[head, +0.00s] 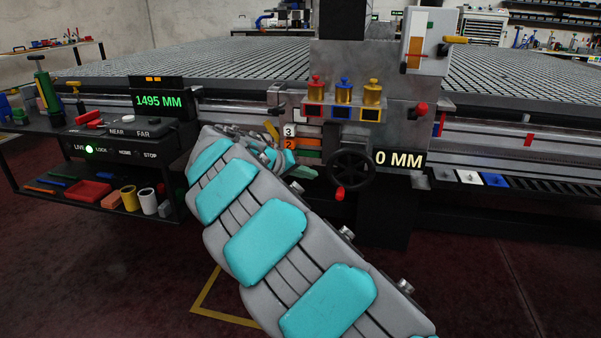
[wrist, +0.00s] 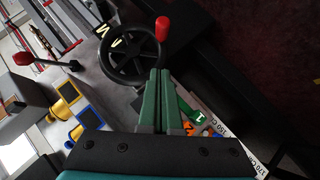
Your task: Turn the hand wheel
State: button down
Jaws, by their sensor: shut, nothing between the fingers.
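The black hand wheel (head: 334,161) is on the front of the machine column, with a red handle (head: 340,194) at its lower left side. In the wrist view the wheel (wrist: 104,56) is at the upper middle and its red handle (wrist: 163,27) at its upper right. My gripper (head: 312,174) is just left of the wheel in the head view, mostly behind my arm. In the wrist view my green gripper fingers (wrist: 160,73) are together and empty, with their tips close to the wheel rim. I cannot tell whether they touch it.
A display (head: 400,160) beside the wheel reads 0 MM; another (head: 158,101) reads 1495 MM. Numbered tags (head: 290,144) are left of the wheel. Red, blue and yellow knobs (head: 343,92) sit above it. A control box (head: 115,142) and a cluttered shelf stand at left.

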aim_at(337, 194)
jog(key=d+f, duration=0.1)
jog(key=d, duration=0.1)
jog(key=w+d+f, duration=0.1)
jog(key=f, duration=0.1)
jog(key=w+d+f, duration=0.1)
jog(key=d+f, duration=0.1)
jog(key=shift+d+p, duration=0.35)
jog(key=shift+s+d+f, duration=0.15)
jog(key=shift+d+f, duration=0.2)
jog(key=shift+f, duration=0.05)
jog(key=h+b, duration=0.1)
jog(key=d+f+n+h+b, duration=0.1)
jog(key=b, duration=0.1)
jog(key=f+n+h+b, duration=0.1)
jog(key=shift+s+d, duration=0.25)
jog(key=shift+r, duration=0.1)
